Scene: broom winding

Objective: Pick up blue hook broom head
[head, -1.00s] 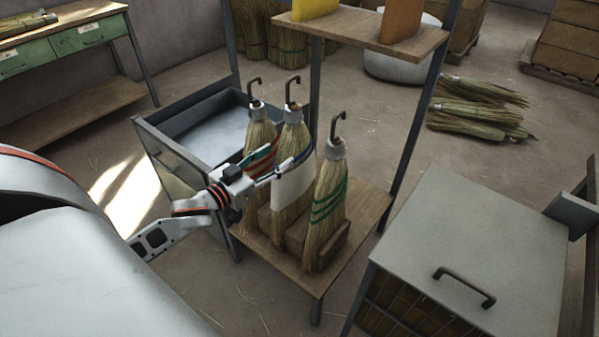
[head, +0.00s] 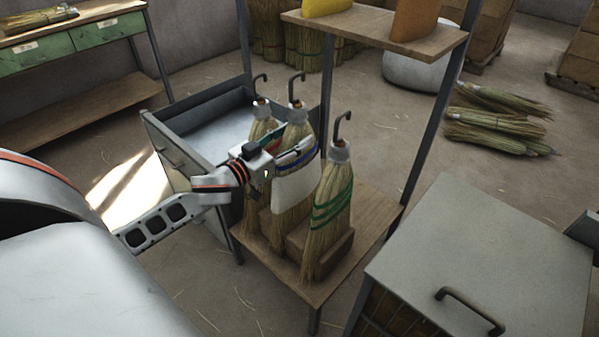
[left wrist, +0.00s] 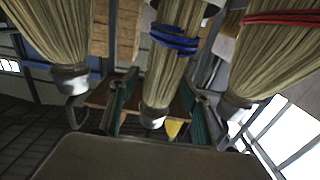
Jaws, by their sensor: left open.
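The blue hook broom head (head: 293,160) stands upright in the middle of three on the wooden stand. It has blue bands, a white wrap, a pale collar and a dark hook on top. My left gripper (head: 284,147) is open at its upper part, below the collar. In the left wrist view the scene is upside down. The blue-banded broom head (left wrist: 172,60) lies between the two teal fingers (left wrist: 155,105), with no clear sign of contact. The red-banded broom head (head: 259,130) is behind left, partly hidden by my gripper. My right gripper is out of view.
The green-banded broom head (head: 330,205) stands close by at front right. The stand's upper shelf (head: 365,32) and dark post (head: 432,130) are beyond. A grey open bin (head: 205,135) is at left, a grey lidded box (head: 480,255) at right.

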